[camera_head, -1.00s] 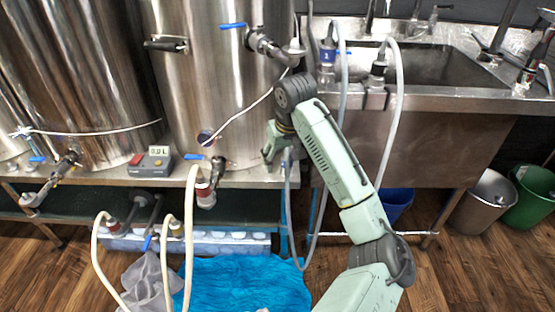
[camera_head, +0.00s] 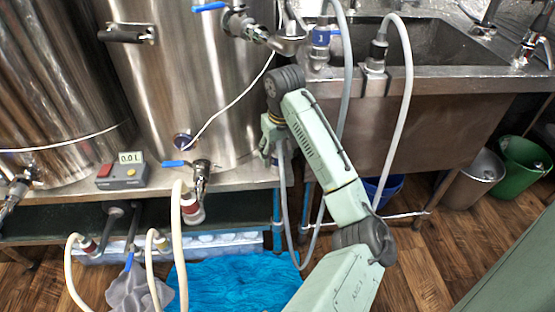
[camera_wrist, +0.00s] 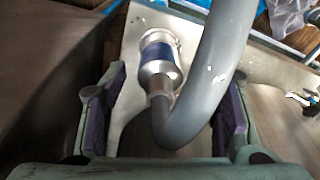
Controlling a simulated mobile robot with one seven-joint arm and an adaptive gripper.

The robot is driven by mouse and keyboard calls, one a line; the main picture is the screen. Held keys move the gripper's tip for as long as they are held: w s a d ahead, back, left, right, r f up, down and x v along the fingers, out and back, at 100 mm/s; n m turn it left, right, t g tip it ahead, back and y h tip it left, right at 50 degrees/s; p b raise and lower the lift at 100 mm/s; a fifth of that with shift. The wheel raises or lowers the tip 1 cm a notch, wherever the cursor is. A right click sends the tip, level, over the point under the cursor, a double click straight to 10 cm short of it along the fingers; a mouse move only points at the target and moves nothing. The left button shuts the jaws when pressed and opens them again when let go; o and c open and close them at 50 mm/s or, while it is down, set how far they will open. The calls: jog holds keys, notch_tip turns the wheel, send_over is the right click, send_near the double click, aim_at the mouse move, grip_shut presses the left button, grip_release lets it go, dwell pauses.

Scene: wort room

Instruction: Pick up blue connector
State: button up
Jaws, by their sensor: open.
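The blue connector (camera_wrist: 160,62) is a metal fitting with a dark blue band, in the upper middle of the wrist view. It lies at a metal surface, with a thick grey hose (camera_wrist: 215,75) bending away from its near end. My gripper (camera_wrist: 176,85) is open, with one dark-padded finger on each side of the hose and fitting. No grip on them shows. In the head view my gripper (camera_head: 270,150) is at the front edge of the steel bench, and the grey hose (camera_head: 287,200) hangs beside it. The connector is mostly hidden there.
A tall steel tank (camera_head: 190,90) stands close behind my gripper. A sink (camera_head: 450,70) is to the right, with another blue-banded fitting (camera_head: 320,38) and hoses at its rim. A display box (camera_head: 122,175) and a valve (camera_head: 200,175) are left on the bench. Bins (camera_head: 525,165) stand right.

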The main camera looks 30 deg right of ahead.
jog(key=shift+w+d+f, duration=0.1)
jog(key=shift+w+f, duration=0.1)
jog(key=shift+f, duration=1.05)
jog(key=c, duration=1.3)
jog(key=shift+r, duration=0.15)
grip_shut()
jog(key=shift+r, duration=0.5)
jog(key=shift+s+r, duration=0.15)
jog(key=shift+r, duration=0.5)
jog(key=shift+s+r, duration=0.15)
jog(key=shift+r, duration=0.45)
jog(key=s+a+r, duration=0.1)
jog(key=s+a, duration=0.2)
jog(key=s, duration=1.2)
jog(key=shift+r+p, duration=0.15)
jog(key=shift+p, duration=0.3)
jog(key=shift+a, duration=0.1)
jog(key=shift+r+p, duration=2.25)
jog(key=shift+p, duration=0.15)
